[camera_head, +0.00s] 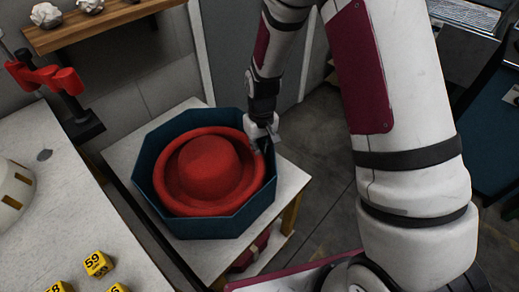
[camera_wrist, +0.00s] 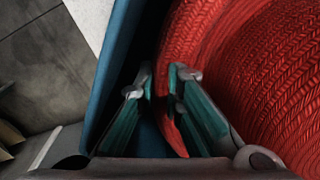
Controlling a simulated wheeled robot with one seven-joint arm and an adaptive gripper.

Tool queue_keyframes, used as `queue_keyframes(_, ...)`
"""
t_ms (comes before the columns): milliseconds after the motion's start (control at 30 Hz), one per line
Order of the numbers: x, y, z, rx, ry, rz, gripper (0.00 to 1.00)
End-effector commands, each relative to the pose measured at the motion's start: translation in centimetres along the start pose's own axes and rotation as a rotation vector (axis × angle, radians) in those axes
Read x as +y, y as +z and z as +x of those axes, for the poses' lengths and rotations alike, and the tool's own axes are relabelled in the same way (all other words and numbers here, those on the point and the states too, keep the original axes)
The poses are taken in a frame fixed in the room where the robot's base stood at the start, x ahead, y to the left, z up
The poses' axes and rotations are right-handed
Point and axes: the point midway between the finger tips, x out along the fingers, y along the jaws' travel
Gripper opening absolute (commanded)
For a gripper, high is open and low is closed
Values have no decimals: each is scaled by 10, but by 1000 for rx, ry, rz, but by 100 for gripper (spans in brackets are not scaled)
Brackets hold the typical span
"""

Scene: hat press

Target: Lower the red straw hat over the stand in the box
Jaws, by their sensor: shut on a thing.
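The red straw hat (camera_head: 208,168) sits inside the blue octagonal box (camera_head: 144,172), crown up and brim all round, roughly level. Its woven brim and crown fill the right side of the wrist view (camera_wrist: 260,70). My gripper (camera_head: 263,145) reaches in at the box's right side. In the wrist view its two teal-padded fingers (camera_wrist: 163,90) are shut on the hat's brim edge, close beside the blue box wall (camera_wrist: 108,75). The stand is hidden under the hat. I cannot tell whether the hat rests on it.
The box stands on a small light-topped table (camera_head: 290,185). A white counter (camera_head: 50,200) with yellow number cubes (camera_head: 97,263) is at the left. A red clamp-like fixture (camera_head: 45,78) stands at the counter's back. A wooden shelf (camera_head: 100,22) holds crumpled white pieces.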

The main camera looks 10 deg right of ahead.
Motion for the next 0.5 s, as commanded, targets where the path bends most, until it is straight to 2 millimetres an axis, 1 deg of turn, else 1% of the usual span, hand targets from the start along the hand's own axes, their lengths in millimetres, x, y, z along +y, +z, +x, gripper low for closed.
queue_keyframes(500,0,0,8,0,0,0,0)
